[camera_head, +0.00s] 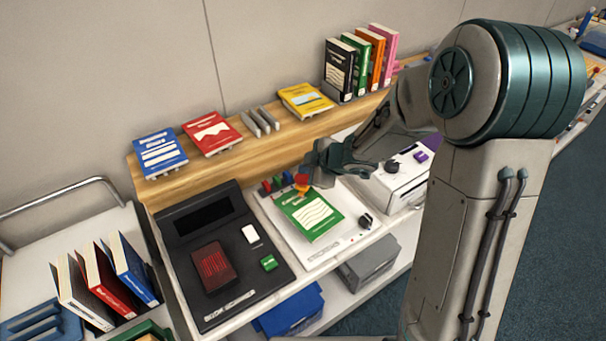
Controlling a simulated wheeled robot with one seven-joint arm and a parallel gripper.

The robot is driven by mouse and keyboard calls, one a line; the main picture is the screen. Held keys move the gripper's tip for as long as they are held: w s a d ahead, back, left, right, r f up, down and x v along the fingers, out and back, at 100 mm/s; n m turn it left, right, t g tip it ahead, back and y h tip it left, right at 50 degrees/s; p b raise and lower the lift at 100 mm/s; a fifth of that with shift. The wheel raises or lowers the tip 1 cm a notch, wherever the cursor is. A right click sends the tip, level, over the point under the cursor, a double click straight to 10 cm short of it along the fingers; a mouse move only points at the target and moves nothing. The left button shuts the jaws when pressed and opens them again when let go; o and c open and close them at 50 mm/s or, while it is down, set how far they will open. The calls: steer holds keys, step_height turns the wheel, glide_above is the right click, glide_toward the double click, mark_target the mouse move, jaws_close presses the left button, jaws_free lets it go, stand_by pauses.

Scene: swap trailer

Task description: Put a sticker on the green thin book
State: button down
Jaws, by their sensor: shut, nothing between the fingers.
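A green book (308,219) with a white label area lies flat on the white machine (294,247), in front of the wooden shelf. Another green book (364,62) stands upright in the row at the back; I cannot tell which is thinner. My gripper (305,184) is shut and empty at the upper edge of the lying book, by a small red and orange piece (301,184). The gap between gripper and book is unclear. Small coloured pieces (277,182) stand at the machine's back edge. I cannot make out a loose sticker.
A black console (184,275) with a red panel is left of the machine. A white box (397,187) is to the right. Blue (160,154), red (211,133) and yellow (305,100) books lie on the wooden shelf (268,142). More books stand on a cart at lower left.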

step_height(320, 180, up, 5)
steer(key=p, duration=0.5)
stand_by(0.9)
steer(key=s+d+r+m+t+h, duration=0.1)
steer(key=s+d+r+m+h, duration=0.3)
steer(key=d, duration=0.3)
steer(key=s+d+r+m+t+h, duration=0.1)
steer(key=s+d+r+m+h, duration=0.25)
steer(key=d+r+m, duration=0.35)
steer(key=s+r+m+g, duration=0.1)
steer(key=s+m+g, duration=0.3)
steer(key=s, duration=1.3)
steer(key=m+y, duration=0.1)
steer(key=m, duration=0.2)
steer(key=shift+s+d+r+g+b, duration=0.25)
steer(key=shift+s+d+g+b, duration=0.05)
steer(key=shift+d, duration=0.05)
